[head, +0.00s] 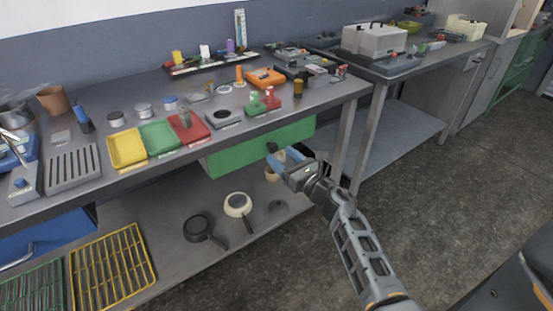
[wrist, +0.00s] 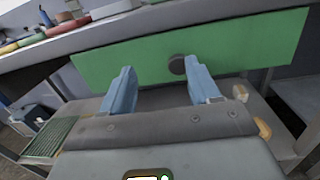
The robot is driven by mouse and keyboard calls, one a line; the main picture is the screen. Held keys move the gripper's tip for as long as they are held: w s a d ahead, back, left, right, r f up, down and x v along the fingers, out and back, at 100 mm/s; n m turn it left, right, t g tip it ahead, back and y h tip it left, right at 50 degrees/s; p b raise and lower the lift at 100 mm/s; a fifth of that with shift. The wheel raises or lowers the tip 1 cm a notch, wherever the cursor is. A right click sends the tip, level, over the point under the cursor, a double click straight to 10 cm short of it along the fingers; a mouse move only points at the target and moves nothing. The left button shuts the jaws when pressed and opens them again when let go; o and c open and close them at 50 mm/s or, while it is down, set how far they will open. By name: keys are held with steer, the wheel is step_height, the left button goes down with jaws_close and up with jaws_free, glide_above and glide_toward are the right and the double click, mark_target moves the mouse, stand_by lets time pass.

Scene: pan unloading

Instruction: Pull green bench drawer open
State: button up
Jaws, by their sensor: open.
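The green drawer front (head: 235,157) hangs under the right part of the grey bench top. It also fills the upper middle of the wrist view (wrist: 110,68). A dark round knob (wrist: 177,65) sits on its face and shows in the head view too (head: 272,147). My gripper (head: 279,160) is in front of the drawer at the knob. In the wrist view its two blue fingers (wrist: 158,72) are apart, with the knob between their tips, closer to the right one. I cannot tell whether either finger touches it. The drawer front appears close under the bench edge.
The bench top (head: 150,178) carries yellow, green and red trays and small items. Pans (head: 198,228) lie on the lower shelf, left of my gripper. A bench leg (head: 341,140) stands just right of the drawer. The floor (head: 440,200) to the right is clear.

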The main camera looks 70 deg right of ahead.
mark_target(275, 150)
steer(key=shift+g, duration=0.5)
steer(key=shift+w+d+f+p, duration=0.1)
steer(key=shift+w+d+f, duration=0.3)
steer(key=shift+w+d, duration=0.3)
steer(key=shift+w+d+f+p, duration=0.15)
steer(key=shift+w+d+f, duration=0.35)
steer(key=shift+d, duration=0.25)
steer(key=shift+w+d+f+p, duration=0.1)
steer(key=shift+w+d+f, duration=0.25)
steer(key=shift+w+d, duration=0.4)
jaws_close()
